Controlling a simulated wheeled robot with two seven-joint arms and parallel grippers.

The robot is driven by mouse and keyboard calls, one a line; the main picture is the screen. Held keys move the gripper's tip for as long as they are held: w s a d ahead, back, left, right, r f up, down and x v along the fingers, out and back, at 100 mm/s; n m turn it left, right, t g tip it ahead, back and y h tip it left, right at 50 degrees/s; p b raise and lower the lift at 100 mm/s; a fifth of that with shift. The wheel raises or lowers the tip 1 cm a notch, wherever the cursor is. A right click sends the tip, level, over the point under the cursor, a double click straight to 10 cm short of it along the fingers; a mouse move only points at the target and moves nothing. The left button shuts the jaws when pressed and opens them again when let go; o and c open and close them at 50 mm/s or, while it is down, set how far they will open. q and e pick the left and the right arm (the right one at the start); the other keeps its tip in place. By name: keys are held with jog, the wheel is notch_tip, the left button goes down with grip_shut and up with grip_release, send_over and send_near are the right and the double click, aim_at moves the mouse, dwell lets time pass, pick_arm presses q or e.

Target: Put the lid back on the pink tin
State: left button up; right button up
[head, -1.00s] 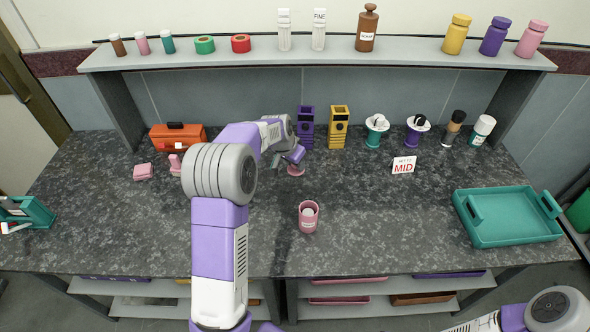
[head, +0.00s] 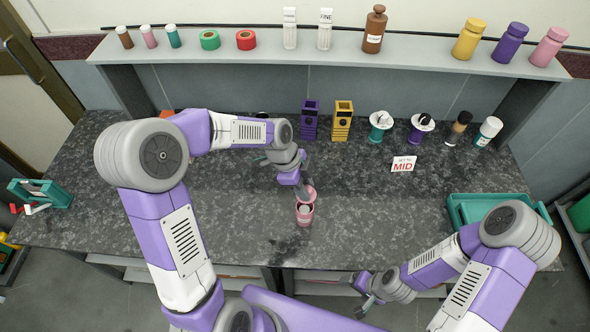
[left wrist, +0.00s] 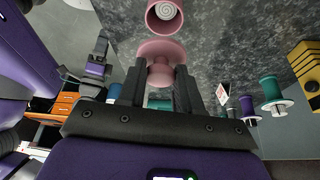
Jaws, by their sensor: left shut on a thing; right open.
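The pink tin (head: 305,215) stands open on the dark speckled counter, with something whitish inside; its mouth also shows at the top of the left wrist view (left wrist: 151,20). My left gripper (head: 304,188) is shut on the knob of the pink lid (left wrist: 162,50). The lid is just behind the tin in the head view, its disc facing away from the fingers. It appears apart from the tin; its height above the counter is hard to tell. My right gripper (head: 364,303) is open and empty, low in front of the counter's front edge.
A MID sign (head: 403,165) stands right of the tin. Purple (head: 310,120) and yellow (head: 342,121) holders and several spools and bottles line the back. A teal tray (head: 460,212) is at right, partly behind my right arm. Counter around the tin is clear.

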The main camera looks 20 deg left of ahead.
pick_arm(q)
jog(key=shift+s+f+b, duration=0.1)
jog(key=shift+f+b, duration=0.45)
jog(key=shift+f, duration=0.2)
jog(key=shift+f+b, duration=1.8)
jog(key=shift+f, duration=0.65)
jog(key=shift+f+b, duration=0.1)
jog(key=shift+b, duration=0.3)
jog(key=o, duration=1.6)
jog(key=shift+c, duration=0.2)
